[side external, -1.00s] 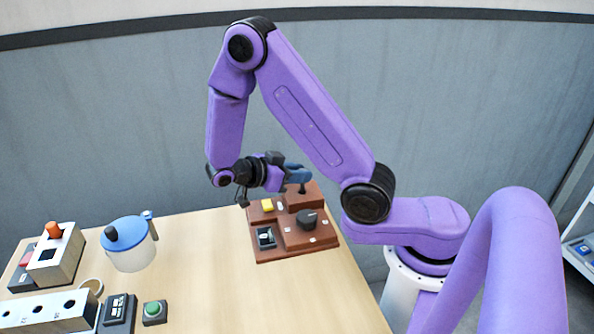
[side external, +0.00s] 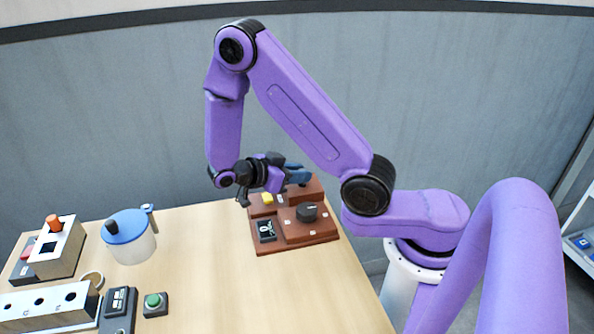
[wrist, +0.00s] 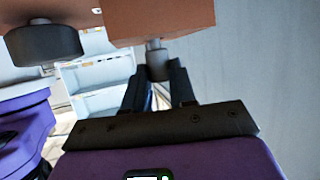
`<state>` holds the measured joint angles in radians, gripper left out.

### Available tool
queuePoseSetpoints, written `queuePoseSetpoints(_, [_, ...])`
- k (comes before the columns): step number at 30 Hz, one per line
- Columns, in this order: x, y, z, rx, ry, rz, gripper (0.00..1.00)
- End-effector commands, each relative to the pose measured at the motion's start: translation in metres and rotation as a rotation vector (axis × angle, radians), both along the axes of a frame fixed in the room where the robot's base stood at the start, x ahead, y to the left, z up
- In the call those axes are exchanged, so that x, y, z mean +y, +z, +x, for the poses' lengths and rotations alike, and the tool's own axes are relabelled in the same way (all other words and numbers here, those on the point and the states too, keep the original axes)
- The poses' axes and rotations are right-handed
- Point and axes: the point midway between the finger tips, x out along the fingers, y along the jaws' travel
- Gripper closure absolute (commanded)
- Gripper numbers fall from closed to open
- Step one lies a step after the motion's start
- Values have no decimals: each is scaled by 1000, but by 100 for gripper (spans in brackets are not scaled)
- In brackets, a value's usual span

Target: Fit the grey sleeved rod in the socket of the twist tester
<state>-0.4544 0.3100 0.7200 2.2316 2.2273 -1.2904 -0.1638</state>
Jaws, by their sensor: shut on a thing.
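The twist tester is the brown stepped block (side external: 295,238) at the table's far right, with a black dial (side external: 307,211) on it. My gripper (side external: 300,174) is over its raised back part and is shut on the grey sleeved rod. In the wrist view the fingertips (wrist: 160,72) flank the rod's dark thick part (wrist: 158,68). A lighter grey collar meets the brown block (wrist: 165,18), so the rod stands at the block in line with it. The socket's mouth and the rod's lower end are hidden, so I cannot tell its depth.
The tester also bears a yellow button (side external: 267,198) and a small dark panel (side external: 266,231). A blue-lidded jug (side external: 130,238), a white block with an orange peg (side external: 62,247), a holed rack (side external: 45,305) and a green button box (side external: 155,304) stand left. The table's middle is clear.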

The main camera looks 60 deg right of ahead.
Motion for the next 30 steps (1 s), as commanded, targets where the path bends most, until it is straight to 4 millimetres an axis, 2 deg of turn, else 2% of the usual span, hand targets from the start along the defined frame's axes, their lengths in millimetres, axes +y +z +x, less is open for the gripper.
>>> queuePoseSetpoints(1, [0, -1, 0, 0, 0, 0, 100])
queuePoseSetpoints(2, [0, -1, 0, -1, 0, 0, 68])
queuePoseSetpoints(4, [0, -1, 0, -1, 0, 0, 45])
queuePoseSetpoints(13, [1, -1, 0, -2, 1, 0, 45])
queuePoseSetpoints(17, [7, 2, 4, -3, 1, 0, 45])
queuePoseSetpoints(23, [34, 15, 18, -7, 3, 1, 45])
queuePoseSetpoints(30, [78, 34, 38, -6, 3, 3, 45])
